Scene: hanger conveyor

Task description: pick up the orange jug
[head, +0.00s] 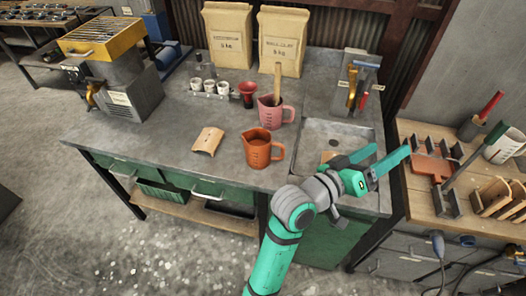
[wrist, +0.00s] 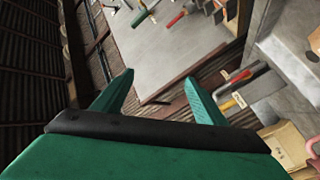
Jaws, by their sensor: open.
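The orange jug (head: 259,149) stands upright on the grey workbench (head: 170,127), left of the sink, with its handle toward the right. It is empty-looking and nothing holds it. My gripper (head: 385,160) is open and empty, above the right side of the sink, well to the right of the jug. In the wrist view my gripper (wrist: 163,88) shows two green fingers spread apart with nothing between them. I cannot make out the orange jug in the wrist view.
A pink jug (head: 279,112) with a wooden stick stands just behind the orange jug. A curved tan piece (head: 207,141) lies to its left. The sink (head: 334,137) is to its right. A wooden side table (head: 425,205) with tools stands at the right.

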